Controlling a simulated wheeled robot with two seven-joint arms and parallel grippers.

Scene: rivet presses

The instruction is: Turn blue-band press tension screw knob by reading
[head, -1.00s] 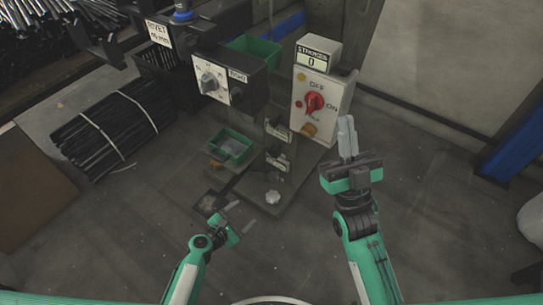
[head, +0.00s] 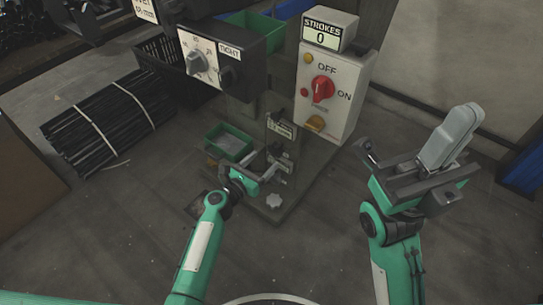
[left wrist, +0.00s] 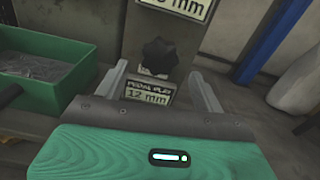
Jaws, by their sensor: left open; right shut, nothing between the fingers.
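In the head view, a press stands at the centre with several labelled parts on its column (head: 280,145). My left gripper (head: 268,166) is close in front of the lower column. In the left wrist view, a dark lobed knob (left wrist: 158,55) sits on the column between the open left fingers (left wrist: 160,84), beyond the tips and apparently not touched. A label below it (left wrist: 148,92) reads "PEDAL PLAY 12 mm"; another label above (left wrist: 185,7) is cut off, showing "mm". No blue band shows on the press.
A dial panel marked TIGHT (head: 215,55) is at upper left. A control box (head: 330,85) has a red OFF/ON switch and a STROKES counter (head: 325,33) showing 0. A green tray (head: 230,142) is left of the column.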

